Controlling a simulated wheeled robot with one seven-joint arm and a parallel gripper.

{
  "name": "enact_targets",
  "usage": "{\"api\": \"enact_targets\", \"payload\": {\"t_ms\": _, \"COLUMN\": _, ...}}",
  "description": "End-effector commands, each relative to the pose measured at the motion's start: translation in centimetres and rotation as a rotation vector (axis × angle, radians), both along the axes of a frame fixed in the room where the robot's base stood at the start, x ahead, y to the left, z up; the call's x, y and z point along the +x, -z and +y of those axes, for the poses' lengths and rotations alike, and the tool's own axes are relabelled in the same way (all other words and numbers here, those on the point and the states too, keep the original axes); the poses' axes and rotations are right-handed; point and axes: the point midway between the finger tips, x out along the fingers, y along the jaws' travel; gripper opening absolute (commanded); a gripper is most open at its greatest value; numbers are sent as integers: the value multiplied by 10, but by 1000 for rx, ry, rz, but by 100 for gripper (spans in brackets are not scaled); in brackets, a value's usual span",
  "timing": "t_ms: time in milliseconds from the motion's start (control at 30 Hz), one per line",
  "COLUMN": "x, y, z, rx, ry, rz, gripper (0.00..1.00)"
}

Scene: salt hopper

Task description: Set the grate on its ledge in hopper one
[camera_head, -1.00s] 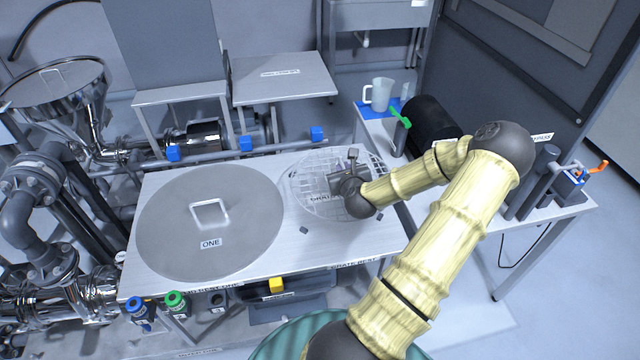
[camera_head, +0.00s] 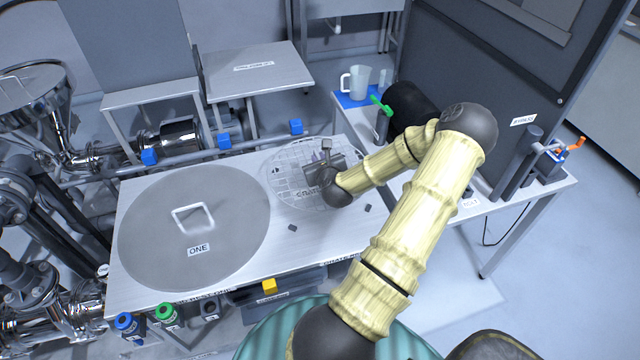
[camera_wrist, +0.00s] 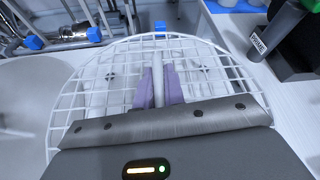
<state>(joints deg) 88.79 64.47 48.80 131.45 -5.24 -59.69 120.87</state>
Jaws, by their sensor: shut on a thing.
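My gripper (camera_wrist: 160,88) is shut on the bar at the middle of the round white wire grate (camera_wrist: 85,100), its two purple fingers on either side. In the head view the grate (camera_head: 283,180) is over the right part of the bench, and my gripper (camera_head: 326,160) is at its centre, partly hidden by my wrist. The grate looks set back from the small dark stubs (camera_head: 292,228) on the bench. Its height above the top is hard to tell. A large grey lid marked ONE (camera_head: 235,240) lies flat on the bench. I cannot identify the opening of hopper one.
A covered metal hopper (camera_head: 28,88) and pipework fill the left. Blue blocks (camera_head: 223,141) line a rail behind the bench. A jug (camera_head: 356,82) and a black cylinder (camera_head: 412,108) stand on the right table. A dark panel rises behind it.

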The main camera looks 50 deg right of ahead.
Motion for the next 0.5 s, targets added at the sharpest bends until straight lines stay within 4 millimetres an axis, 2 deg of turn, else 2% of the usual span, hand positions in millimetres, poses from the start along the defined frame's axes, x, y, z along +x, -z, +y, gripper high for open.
{"api": "enact_targets", "payload": {"t_ms": 100, "x": 0, "y": 23, "z": 0, "rx": 4, "ry": 1, "rz": 0, "gripper": 0}}
{"api": "enact_targets", "payload": {"t_ms": 233, "x": -1, "y": 41, "z": -1, "rx": 2, "ry": 3, "rz": -1, "gripper": 0}}
{"api": "enact_targets", "payload": {"t_ms": 500, "x": -2, "y": 46, "z": -2, "rx": -2, "ry": 5, "rz": -2, "gripper": 0}}
